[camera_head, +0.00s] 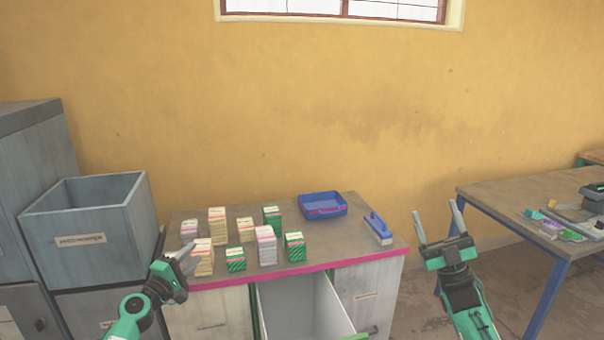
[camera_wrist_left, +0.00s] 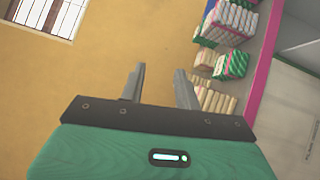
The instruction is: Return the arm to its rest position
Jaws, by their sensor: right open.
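My left gripper (camera_head: 190,254) is at the left front corner of the cabinet top, close to the stacks of cards in the head view. Its two fingers are apart with nothing between them, as the left wrist view also shows (camera_wrist_left: 158,80). My right gripper (camera_head: 435,212) is raised to the right of the cabinet, over the gap before the right-hand table. Its fingers point up, spread wide and empty. Both arms come up from the bottom of the head view.
The cabinet top (camera_head: 345,262) has a pink edge and holds several card stacks (camera_head: 266,246), a blue tray (camera_head: 323,205) and a blue-handled brush (camera_head: 378,228). A drawer (camera_head: 305,310) stands open below. A cluttered table (camera_head: 490,200) is right.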

